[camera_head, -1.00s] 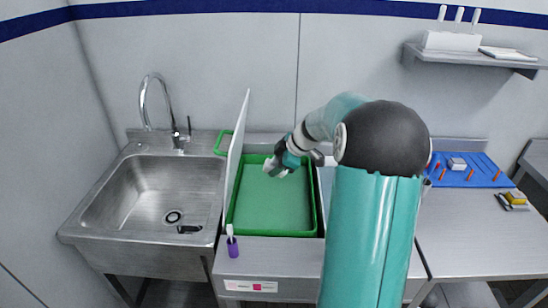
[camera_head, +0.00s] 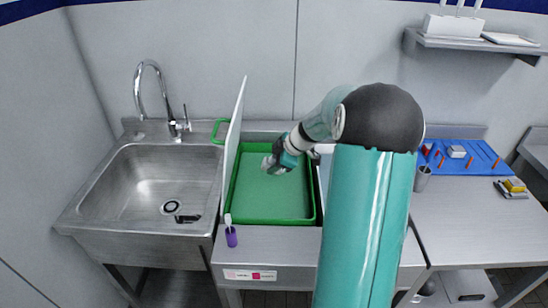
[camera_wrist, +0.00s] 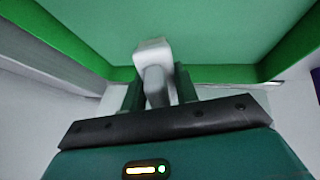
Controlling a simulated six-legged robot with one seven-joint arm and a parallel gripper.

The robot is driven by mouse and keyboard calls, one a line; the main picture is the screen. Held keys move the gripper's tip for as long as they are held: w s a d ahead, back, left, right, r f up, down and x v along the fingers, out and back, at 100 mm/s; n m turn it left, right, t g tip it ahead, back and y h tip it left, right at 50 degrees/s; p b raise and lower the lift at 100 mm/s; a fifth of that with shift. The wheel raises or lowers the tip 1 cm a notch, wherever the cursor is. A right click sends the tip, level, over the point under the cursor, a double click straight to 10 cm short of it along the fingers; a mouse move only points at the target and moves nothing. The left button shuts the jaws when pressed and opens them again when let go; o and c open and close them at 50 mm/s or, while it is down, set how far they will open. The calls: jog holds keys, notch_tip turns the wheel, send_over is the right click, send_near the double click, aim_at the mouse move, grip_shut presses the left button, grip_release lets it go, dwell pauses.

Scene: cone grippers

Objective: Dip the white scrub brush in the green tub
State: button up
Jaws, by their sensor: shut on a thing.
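The green tub (camera_head: 318,190) is a shallow rectangular tray with green liquid or a green floor inside, set in the counter right of the sink. My gripper (camera_head: 273,162) is above the tub's inside, toward its back half. In the wrist view my gripper (camera_wrist: 158,88) is shut on a pale grey-white piece, which I take for the white scrub brush (camera_wrist: 152,55). The brush points toward the green surface. I cannot tell whether it touches that surface. In the head view the brush shows only as a small pale patch (camera_head: 267,162).
A white upright panel (camera_head: 232,140) stands between the steel sink (camera_head: 140,185) and the tub. A small purple holder with a white top (camera_head: 231,235) stands at the counter's front edge. A blue mat (camera_head: 455,163) and a metal cup (camera_head: 422,178) are on the right table.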

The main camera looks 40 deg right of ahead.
aim_at(277, 174)
notch_tip(277, 174, down, 6)
dwell(0.6)
jog(key=shift+w+f, duration=0.1)
dwell(0.4)
jog(key=shift+r, duration=4.7)
jog(key=shift+r, duration=2)
